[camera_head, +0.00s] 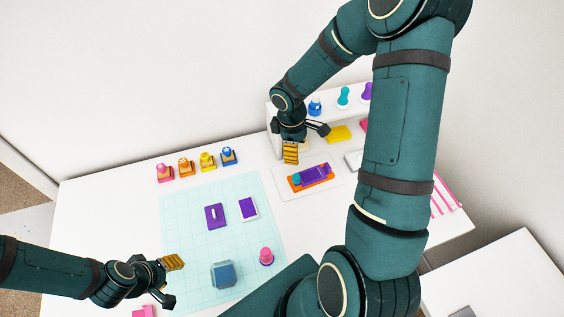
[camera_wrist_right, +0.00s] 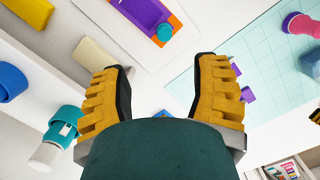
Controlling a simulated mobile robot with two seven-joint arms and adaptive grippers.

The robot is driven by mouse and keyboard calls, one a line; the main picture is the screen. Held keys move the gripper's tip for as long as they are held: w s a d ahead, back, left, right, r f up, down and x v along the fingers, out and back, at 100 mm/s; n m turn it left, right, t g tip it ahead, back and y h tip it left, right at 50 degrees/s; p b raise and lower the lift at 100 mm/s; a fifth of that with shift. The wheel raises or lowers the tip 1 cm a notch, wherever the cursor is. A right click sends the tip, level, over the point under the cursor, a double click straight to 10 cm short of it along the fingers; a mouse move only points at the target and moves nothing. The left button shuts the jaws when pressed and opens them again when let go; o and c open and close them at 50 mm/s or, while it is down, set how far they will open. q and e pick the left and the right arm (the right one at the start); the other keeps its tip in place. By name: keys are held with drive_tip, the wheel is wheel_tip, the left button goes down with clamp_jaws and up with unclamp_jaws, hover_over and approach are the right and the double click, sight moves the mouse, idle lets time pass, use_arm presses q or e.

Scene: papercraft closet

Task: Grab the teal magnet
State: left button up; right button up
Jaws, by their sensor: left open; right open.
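A small round teal piece, which looks like the teal magnet (camera_head: 296,179), sits at the left end of a purple and orange piece (camera_head: 313,174) on a white sheet. In the right wrist view the teal piece (camera_wrist_right: 165,32) shows at the top, beyond the fingertips. My right gripper (camera_head: 305,142) is open and empty, above the back of the table and behind the sheet, apart from the teal piece. It also shows in the right wrist view (camera_wrist_right: 160,85). My left gripper (camera_head: 168,281) is open and empty at the front left, near the mat's edge.
A white shelf (camera_head: 287,105) with blue, teal and purple-topped items stands behind the right gripper. A yellow block (camera_head: 339,133) lies to the right. Several stamps (camera_head: 186,167) line the back left. The cutting mat (camera_head: 185,235) holds purple pieces, a blue-grey cube (camera_head: 223,274) and a pink stamp (camera_head: 266,256).

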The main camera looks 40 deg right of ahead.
sight(296, 176)
use_arm(q)
drive_tip(key=shift+w, duration=0.2)
drive_tip(key=shift+s+f+b, duration=0.25)
drive_tip(key=shift+f+b, duration=0.55)
use_arm(e)
drive_tip(key=f, duration=0.8)
drive_tip(key=shift+s+d+f, duration=0.2)
drive_tip(key=shift+s+d, duration=0.05)
drive_tip(key=shift+s, duration=0.05)
use_arm(q)
drive_tip(key=shift+s+d+f+b, duration=0.1)
drive_tip(key=shift+s+f+b, duration=0.1)
drive_tip(key=shift+f+b, duration=0.4)
use_arm(e)
drive_tip(key=shift+s+a+f, duration=0.1)
drive_tip(key=shift+s+f, duration=0.1)
drive_tip(key=shift+f, duration=1.15)
drive_tip(key=shift+s+a+f, duration=0.1)
drive_tip(key=shift+s+f, duration=0.05)
drive_tip(key=shift+f, duration=1.15)
use_arm(q)
drive_tip(key=shift+r, duration=0.1)
use_arm(e)
clamp_jaws()
